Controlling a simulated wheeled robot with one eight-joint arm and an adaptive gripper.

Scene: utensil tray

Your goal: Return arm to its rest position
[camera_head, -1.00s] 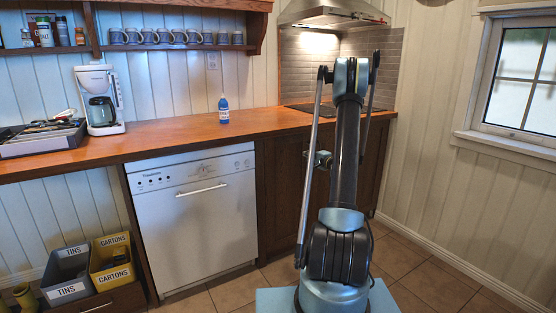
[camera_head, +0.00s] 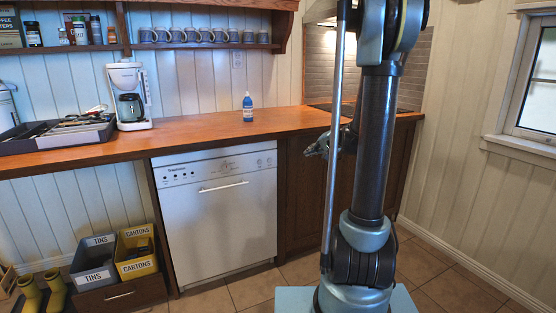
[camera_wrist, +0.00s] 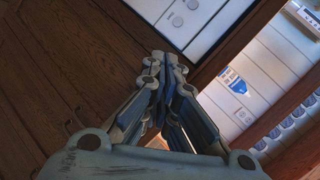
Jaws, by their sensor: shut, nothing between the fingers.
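My arm stands upright in the head view, in front of the dark wooden cabinet. My gripper (camera_head: 318,149) shows beside the arm's thin rod, pointing left, a little below the counter's edge and clear of it. In the wrist view my gripper (camera_wrist: 167,62) has its fingers closed together with nothing between them. Part of the gripper in the head view is hidden behind my arm.
The wooden counter (camera_head: 190,131) carries a utensil tray (camera_head: 22,138), a coffee maker (camera_head: 130,95) and a blue bottle (camera_head: 248,107). A white dishwasher (camera_head: 218,225) sits below. Grey (camera_head: 94,282) and yellow (camera_head: 137,268) bins stand at lower left. Floor at right is clear.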

